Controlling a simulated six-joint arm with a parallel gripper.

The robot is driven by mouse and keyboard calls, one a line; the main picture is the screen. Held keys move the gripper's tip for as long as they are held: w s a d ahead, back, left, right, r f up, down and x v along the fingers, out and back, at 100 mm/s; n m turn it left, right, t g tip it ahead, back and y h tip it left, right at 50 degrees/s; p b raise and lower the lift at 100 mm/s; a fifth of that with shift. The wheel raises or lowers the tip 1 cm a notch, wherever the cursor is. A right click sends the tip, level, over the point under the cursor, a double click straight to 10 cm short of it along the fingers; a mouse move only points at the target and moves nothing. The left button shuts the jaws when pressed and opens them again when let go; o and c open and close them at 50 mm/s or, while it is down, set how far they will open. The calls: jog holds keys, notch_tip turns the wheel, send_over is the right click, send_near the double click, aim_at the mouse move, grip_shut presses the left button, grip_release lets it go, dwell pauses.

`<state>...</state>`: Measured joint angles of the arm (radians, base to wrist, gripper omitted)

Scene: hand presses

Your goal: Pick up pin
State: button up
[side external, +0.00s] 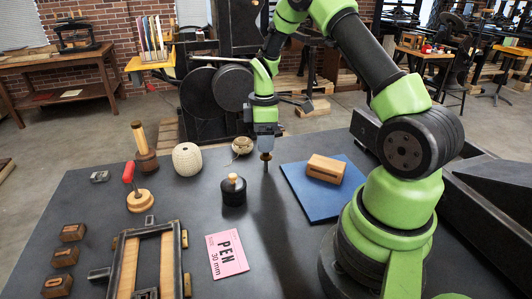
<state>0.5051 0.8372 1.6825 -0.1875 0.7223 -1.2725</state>
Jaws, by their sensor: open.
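My gripper (265,148) points straight down over the middle of the dark table, a little left of the blue pad. Directly beneath it, in line with the jaws, is a small slim upright thing (266,159) with a brownish top and a dark lower part. It may be the pin, but it is too small to tell for certain. The jaw fingers are tiny in this view, and whether they touch it cannot be seen. No other thing on the table clearly reads as a pin.
A black weight with a wooden knob (233,190) stands left of my gripper, with a twine ball (242,146) behind. A wooden block (325,169) lies on the blue pad (310,205). A pink card (227,254) and metal frame (180,262) lie in front.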

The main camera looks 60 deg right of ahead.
aim_at(266, 158)
jog(key=f, duration=0.4)
jog(key=shift+s+d+f, duration=0.1)
jog(key=shift+d+f, duration=0.2)
jog(key=shift+f, duration=0.05)
jog(key=shift+c, duration=0.3)
jog(key=c, duration=1)
jog(key=shift+r, duration=0.15)
